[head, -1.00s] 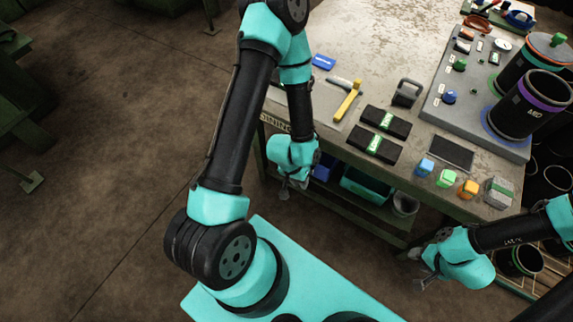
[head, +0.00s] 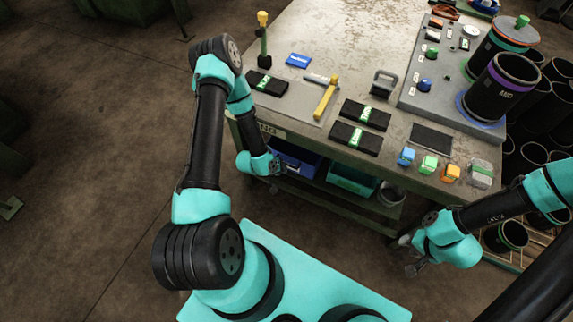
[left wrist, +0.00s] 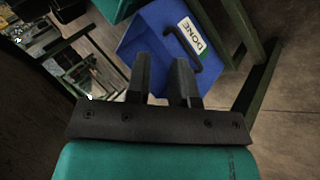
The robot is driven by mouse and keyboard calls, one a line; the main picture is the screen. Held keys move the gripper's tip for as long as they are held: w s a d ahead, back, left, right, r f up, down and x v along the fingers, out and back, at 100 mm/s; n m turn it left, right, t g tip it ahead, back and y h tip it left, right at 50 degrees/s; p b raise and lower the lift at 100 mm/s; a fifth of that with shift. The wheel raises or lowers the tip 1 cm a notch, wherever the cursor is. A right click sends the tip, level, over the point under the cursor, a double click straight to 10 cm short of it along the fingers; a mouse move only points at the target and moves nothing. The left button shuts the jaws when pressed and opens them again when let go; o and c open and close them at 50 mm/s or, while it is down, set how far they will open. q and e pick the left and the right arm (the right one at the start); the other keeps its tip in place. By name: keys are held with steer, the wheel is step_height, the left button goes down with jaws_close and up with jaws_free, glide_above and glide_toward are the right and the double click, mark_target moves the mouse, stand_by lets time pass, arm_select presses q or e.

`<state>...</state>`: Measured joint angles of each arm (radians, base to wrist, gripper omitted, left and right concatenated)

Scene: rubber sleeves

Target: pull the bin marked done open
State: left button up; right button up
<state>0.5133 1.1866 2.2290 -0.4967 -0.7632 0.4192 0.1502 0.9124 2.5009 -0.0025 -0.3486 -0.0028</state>
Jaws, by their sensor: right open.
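The blue bin (head: 301,160) is on the shelf under the workbench, at its left end in the head view. In the left wrist view the blue bin (left wrist: 150,45) carries a white and green DONE label (left wrist: 192,35) and a black curved handle (left wrist: 196,62). My left gripper (left wrist: 164,62) is open, its two fingers apart and pointing at the bin front, with the handle just beyond the right finger. I cannot tell whether they touch. In the head view my left gripper (head: 277,165) is at the bin's front. My right gripper (head: 408,256) is open and empty, in front of the bench.
A green bin (head: 350,180) and a grey bucket (head: 390,193) are beside the blue bin under the bench. The floor in front is open.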

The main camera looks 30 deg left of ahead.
arm_select(q)
steer(key=s+a+f+n+t, duration=0.2)
steer(key=a+f+n+t, duration=0.2)
steer(key=f, duration=0.2)
steer(key=s+a+f+n+t, duration=0.2)
steer(key=a+f+n+t, duration=0.2)
steer(key=f, duration=0.3)
steer(key=shift+s+a+n+t, duration=0.3)
steer(key=shift+a+t, duration=0.1)
steer(key=shift+a, duration=0.25)
steer(key=shift+f, duration=0.1)
steer(key=x, duration=1.7)
steer(key=shift+w+d, duration=0.2)
steer(key=shift+c, duration=0.4)
jaws_close()
